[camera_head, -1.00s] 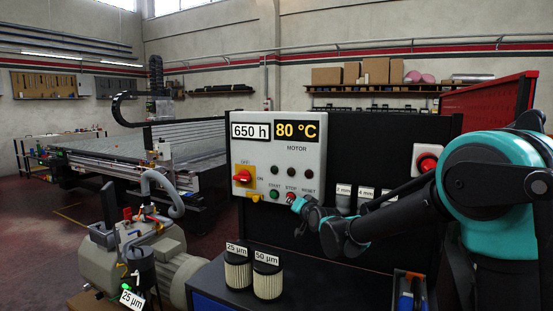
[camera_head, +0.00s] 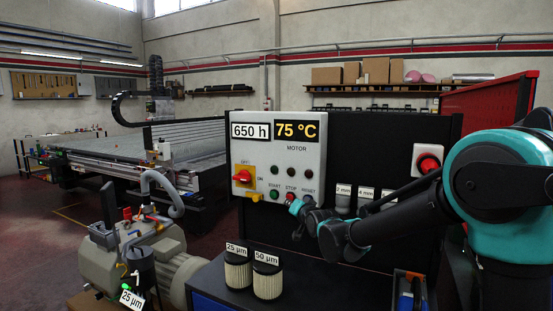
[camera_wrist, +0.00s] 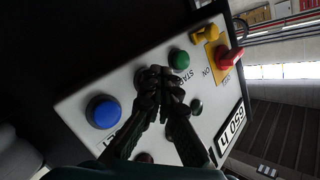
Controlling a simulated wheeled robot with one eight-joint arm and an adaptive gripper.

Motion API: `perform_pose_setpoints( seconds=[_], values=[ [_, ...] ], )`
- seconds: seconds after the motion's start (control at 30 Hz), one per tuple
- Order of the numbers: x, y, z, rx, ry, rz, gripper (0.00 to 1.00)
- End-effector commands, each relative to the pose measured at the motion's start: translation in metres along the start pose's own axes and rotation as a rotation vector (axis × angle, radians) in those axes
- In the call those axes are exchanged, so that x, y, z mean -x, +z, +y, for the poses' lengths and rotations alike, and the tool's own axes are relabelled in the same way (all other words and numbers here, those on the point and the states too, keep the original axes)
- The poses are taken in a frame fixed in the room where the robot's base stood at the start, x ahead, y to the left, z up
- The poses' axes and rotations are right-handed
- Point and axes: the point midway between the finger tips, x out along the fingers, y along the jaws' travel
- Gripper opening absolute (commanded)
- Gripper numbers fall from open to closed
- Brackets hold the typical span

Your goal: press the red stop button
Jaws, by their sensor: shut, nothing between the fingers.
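The red stop button (camera_head: 291,196) is on the lower part of the white control panel (camera_head: 314,150), under the STOP label. The green start button (camera_head: 274,194) is to its left. My gripper (camera_head: 295,206) is at the panel's lower edge, with its tip by the red button; I cannot tell if they touch. In the wrist view my gripper (camera_wrist: 159,76) has its fingers shut and empty, pointing at the panel between the green button and the blue button (camera_wrist: 103,111). The fingers hide the red stop button there.
A red rotary switch (camera_head: 243,175) is at the panel's left. A separate large red button (camera_head: 428,163) is on a white box at the right. Two filters (camera_head: 267,278) stand on the bench below, and a grey pump (camera_head: 155,255) is at the left.

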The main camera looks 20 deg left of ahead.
Motion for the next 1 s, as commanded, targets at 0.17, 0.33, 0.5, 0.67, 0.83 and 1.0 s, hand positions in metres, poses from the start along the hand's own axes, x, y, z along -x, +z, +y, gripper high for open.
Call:
perform_pose_setpoints(
  seconds=[0.17,0.33,0.5,0.67,0.83,1.0],
  values=[
    [0.012,0.009,-0.009,0.002,-0.002,0.000,0.00],
    [0.023,0.017,-0.017,0.001,-0.001,-0.001,0.00],
    [0.031,0.023,-0.023,0.000,-0.002,0.000,0.00],
    [0.033,0.024,-0.024,-0.001,-0.001,0.001,0.00],
    [0.033,0.023,-0.023,-0.001,-0.001,0.001,0.00],
    [0.033,0.023,-0.023,-0.001,-0.001,0.001,0.00]
  ],
)
